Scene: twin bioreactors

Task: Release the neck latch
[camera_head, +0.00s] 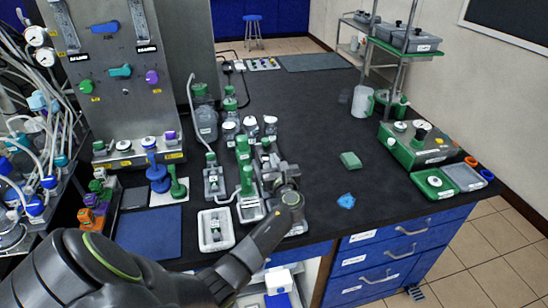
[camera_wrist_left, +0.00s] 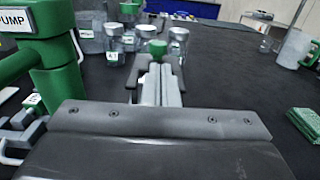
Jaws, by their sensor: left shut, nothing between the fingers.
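My left gripper (camera_head: 268,164) reaches over the black bench from the lower left. Its fingers are shut and empty; they also show in the wrist view (camera_wrist_left: 158,85). A small green knob (camera_wrist_left: 158,47) stands just beyond the fingertips in the wrist view; I cannot tell whether they touch it. I cannot tell for sure which part is the neck latch. A green pump unit (camera_wrist_left: 45,55) marked "PUMP" stands close to the left of the gripper; green-topped units (camera_head: 247,183) show there in the head view too. My right gripper is not in view.
Clear bottles (camera_wrist_left: 115,45) with pale lids stand behind the fingers. A white tray (camera_head: 216,245) lies at the bench's front edge. A green block (camera_head: 351,160) and a blue crumpled piece (camera_head: 346,201) lie to the right. The bench between them and the gripper is clear.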

